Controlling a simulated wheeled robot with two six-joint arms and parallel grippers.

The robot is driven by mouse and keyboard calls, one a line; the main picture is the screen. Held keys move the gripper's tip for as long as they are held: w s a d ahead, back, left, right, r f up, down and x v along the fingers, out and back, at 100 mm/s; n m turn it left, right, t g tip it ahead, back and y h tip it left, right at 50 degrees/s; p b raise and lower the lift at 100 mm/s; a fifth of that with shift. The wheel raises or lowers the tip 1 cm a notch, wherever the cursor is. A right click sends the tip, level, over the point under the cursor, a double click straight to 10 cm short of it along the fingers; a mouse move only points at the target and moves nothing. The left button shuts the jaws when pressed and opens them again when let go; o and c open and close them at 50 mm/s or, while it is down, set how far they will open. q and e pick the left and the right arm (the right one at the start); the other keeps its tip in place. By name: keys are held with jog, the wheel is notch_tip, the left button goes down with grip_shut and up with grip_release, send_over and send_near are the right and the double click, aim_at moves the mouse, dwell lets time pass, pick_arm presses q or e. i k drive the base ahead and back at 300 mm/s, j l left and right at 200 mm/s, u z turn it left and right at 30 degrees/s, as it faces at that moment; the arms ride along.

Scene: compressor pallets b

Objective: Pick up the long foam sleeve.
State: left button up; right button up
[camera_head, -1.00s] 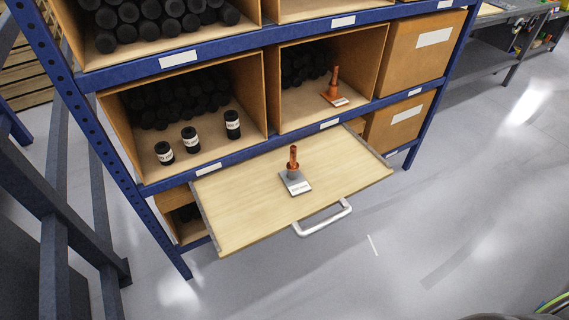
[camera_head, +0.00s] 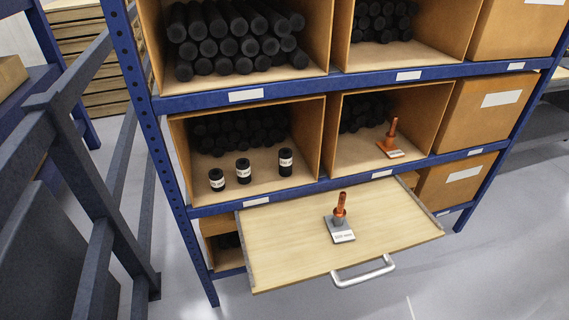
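Black foam sleeves lie stacked in the shelf's open compartments, ends toward me. One pile (camera_head: 232,45) fills the upper left compartment, and another (camera_head: 380,22) is in the upper middle one. Shorter-looking stacks sit deep in the lower left (camera_head: 235,130) and lower middle (camera_head: 365,112) compartments. Three short black sleeves with white labels stand upright at the front of the lower left compartment: left (camera_head: 217,180), middle (camera_head: 243,171) and right (camera_head: 286,162). I cannot tell which sleeve is the long one. Neither of my grippers is in view.
A pulled-out wooden board (camera_head: 290,245) with a metal handle (camera_head: 364,271) juts from the blue shelf. A copper-coloured fitting on a grey base (camera_head: 340,222) stands on it. An orange fitting (camera_head: 391,138) stands in the lower middle compartment. Dark railing (camera_head: 85,150) is at left; floor is clear at right.

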aim_at(285, 163)
jog(key=i+l+u, duration=0.1)
jog(key=l, duration=0.2)
jog(key=i+l, duration=0.15)
jog(key=l, duration=0.15)
jog(key=i+l+u, duration=0.15)
jog(key=l, duration=0.15)
jog(key=i+l+u, duration=0.1)
jog(key=l, duration=0.2)
